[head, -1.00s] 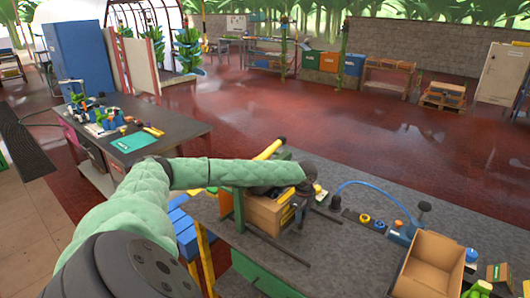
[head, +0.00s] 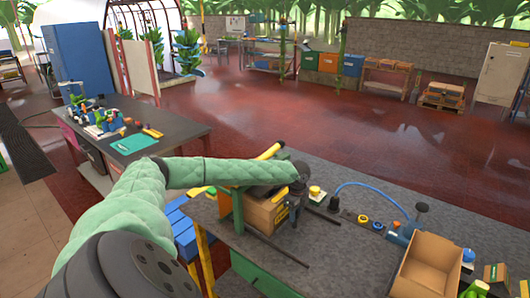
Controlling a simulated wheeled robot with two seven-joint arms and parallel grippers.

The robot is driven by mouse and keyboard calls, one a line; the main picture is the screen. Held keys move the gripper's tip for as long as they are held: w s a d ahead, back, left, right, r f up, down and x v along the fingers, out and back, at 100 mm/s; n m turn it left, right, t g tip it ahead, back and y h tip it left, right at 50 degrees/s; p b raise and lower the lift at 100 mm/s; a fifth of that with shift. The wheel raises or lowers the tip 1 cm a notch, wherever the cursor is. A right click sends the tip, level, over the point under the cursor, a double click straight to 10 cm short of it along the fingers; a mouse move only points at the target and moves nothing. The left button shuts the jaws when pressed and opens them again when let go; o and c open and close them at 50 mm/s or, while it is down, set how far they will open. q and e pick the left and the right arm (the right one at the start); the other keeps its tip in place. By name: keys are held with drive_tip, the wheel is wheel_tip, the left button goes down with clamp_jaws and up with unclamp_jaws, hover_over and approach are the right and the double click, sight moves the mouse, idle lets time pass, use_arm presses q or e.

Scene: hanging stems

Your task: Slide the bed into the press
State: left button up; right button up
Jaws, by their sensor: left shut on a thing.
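The press has a green upright (head: 237,210) and a yellow bar (head: 270,151) and stands on the grey bench in front of me. The bed (head: 268,215) is a brown box-like block sitting between two dark rails (head: 278,249), partly inside the press frame. My left gripper (head: 294,212) is at the bed's right end, fingers pointing down, and is shut on the bed there. My left forearm crosses over the press and hides the bed's top and the far side of the frame. My right gripper is not in view.
An open cardboard box (head: 428,265) stands at the bench's right, with a blue hose (head: 372,188) and several coloured buttons behind it. A small yellow-topped piece (head: 316,192) sits just right of my gripper. A second table (head: 150,120) with loose items is at left.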

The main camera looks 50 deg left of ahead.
sight(285, 211)
use_arm(q)
drive_tip(key=shift+s+a+r, duration=0.1)
drive_tip(key=shift+a+r, duration=0.1)
drive_tip(key=shift+a, duration=0.4)
drive_tip(key=shift+a+r, duration=0.15)
drive_tip(key=shift+a, duration=0.45)
drive_tip(key=a, duration=0.1)
drive_tip(key=s+a, duration=0.1)
drive_tip(key=shift+a+f+p, duration=0.3)
drive_tip(key=shift+a+f, duration=0.05)
drive_tip(key=shift+w+d+r, duration=0.1)
drive_tip(key=shift+d, duration=0.15)
drive_tip(key=o, duration=0.9)
drive_tip(key=shift+a, duration=0.1)
drive_tip(key=o, duration=1.1)
